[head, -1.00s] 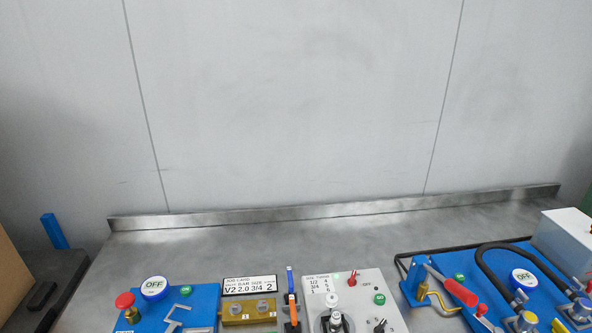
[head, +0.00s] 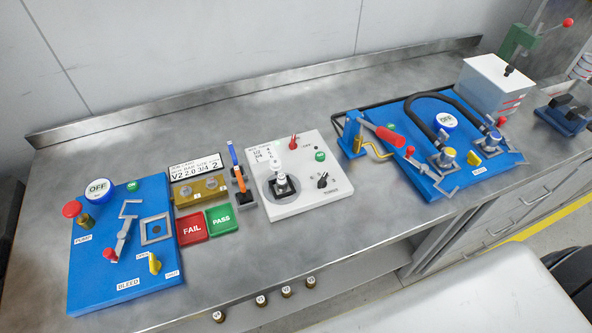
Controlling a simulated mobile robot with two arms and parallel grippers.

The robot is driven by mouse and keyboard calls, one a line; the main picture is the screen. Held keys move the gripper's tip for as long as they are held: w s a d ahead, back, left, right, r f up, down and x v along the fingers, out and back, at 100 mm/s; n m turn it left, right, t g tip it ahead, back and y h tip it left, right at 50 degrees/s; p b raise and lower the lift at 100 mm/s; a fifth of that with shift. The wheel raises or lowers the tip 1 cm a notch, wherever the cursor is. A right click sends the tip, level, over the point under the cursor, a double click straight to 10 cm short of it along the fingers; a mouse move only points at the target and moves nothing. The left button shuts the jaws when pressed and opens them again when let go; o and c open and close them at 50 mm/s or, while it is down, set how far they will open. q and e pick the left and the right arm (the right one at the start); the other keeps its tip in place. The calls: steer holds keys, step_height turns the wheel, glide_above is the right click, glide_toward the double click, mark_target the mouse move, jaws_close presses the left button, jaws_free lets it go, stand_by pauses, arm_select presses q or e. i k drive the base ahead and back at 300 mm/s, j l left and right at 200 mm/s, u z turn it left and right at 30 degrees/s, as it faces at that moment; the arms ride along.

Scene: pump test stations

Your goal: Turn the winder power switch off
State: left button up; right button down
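The winder is most likely the white panel (head: 325,195) in the middle of the bench, though its label is too small to read. A small red toggle switch (head: 293,141) stands near its back edge. Small print lies beside the toggle, and I cannot tell for sure which way the lever is set. A green round button (head: 320,156) is to its right. Neither of my grippers is in view.
A blue pump board (head: 95,260) is at left, with a job card (head: 196,167) and red FAIL (head: 192,227) and green PASS (head: 220,219) pads beside it. Another blue board with black hoses (head: 400,173) is at right. The bench behind the panel (head: 240,120) is clear.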

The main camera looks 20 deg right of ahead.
mark_target(294, 146)
steer(key=l+u, duration=0.15)
steer(key=l, duration=0.3)
steer(key=k+l+u, duration=0.15)
steer(key=l, duration=0.25)
steer(key=k+l+u, duration=0.15)
steer(key=l, duration=0.3)
steer(key=i, duration=0.05)
